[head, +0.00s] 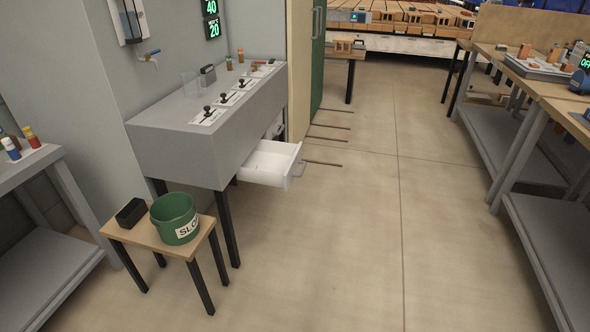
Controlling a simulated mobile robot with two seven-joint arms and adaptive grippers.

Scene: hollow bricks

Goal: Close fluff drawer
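A white drawer (268,163) stands pulled out from under the grey counter (175,148). It sticks out over the floor to the right, and a handle (299,170) shows on its front. The part of its inside that I can see looks empty. I cannot read any label on it. Neither of my grippers is in the head view.
A small wooden stool (148,238) with a green bucket (174,217) and a black box (131,212) stands in front of the counter. Thin rods (328,127) lie near the floor beyond the drawer. A workbench (545,85) stands at right. The middle floor (360,240) is clear.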

